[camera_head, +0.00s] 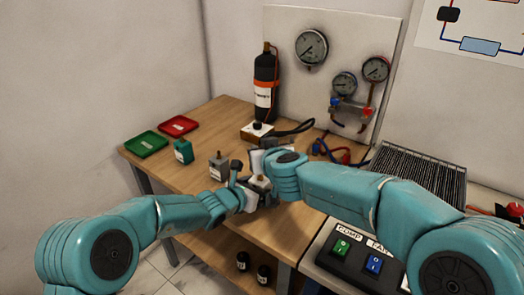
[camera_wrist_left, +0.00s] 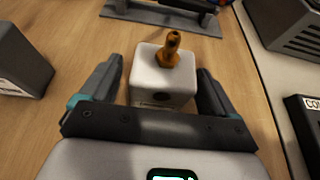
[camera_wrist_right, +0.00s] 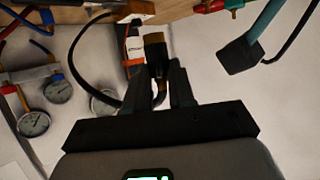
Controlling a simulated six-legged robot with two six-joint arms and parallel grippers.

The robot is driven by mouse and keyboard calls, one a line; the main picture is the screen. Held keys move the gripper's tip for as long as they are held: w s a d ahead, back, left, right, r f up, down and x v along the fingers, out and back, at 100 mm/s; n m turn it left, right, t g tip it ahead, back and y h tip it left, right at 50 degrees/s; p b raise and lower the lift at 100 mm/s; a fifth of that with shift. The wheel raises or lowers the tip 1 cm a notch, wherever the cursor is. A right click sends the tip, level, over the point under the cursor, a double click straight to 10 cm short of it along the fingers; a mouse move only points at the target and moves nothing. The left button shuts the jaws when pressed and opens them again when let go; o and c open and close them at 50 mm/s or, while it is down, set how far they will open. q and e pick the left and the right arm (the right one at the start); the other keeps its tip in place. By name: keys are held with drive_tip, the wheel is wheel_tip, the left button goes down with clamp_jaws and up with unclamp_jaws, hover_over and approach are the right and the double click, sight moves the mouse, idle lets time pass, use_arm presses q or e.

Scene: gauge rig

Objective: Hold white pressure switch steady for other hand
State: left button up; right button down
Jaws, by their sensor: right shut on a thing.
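The white pressure switch (camera_wrist_left: 158,82) is a small white cube with a brass fitting on top, upright on the wooden table. In the head view the switch (camera_head: 259,183) is partly hidden by my grippers. My left gripper (camera_wrist_left: 160,80) is open, with one finger on each side of the cube and a visible gap at both sides. My right gripper (camera_wrist_right: 156,70) is shut on a dark piece with a brownish end (camera_wrist_right: 155,45). That piece is hard to make out, and a black cable loops beside it.
A grey block (camera_head: 219,166) and a green block (camera_head: 183,151) stand left of the switch. Green (camera_head: 146,144) and red (camera_head: 178,125) trays lie further left. A black bottle (camera_head: 265,85) and a gauge panel (camera_head: 350,30) stand behind. A switch box (camera_head: 358,258) is at the right front.

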use_arm(q)
drive_tip(key=v, duration=1.2)
wheel_tip(320, 180, up, 7)
drive_tip(key=p, duration=0.5)
idle(0.6)
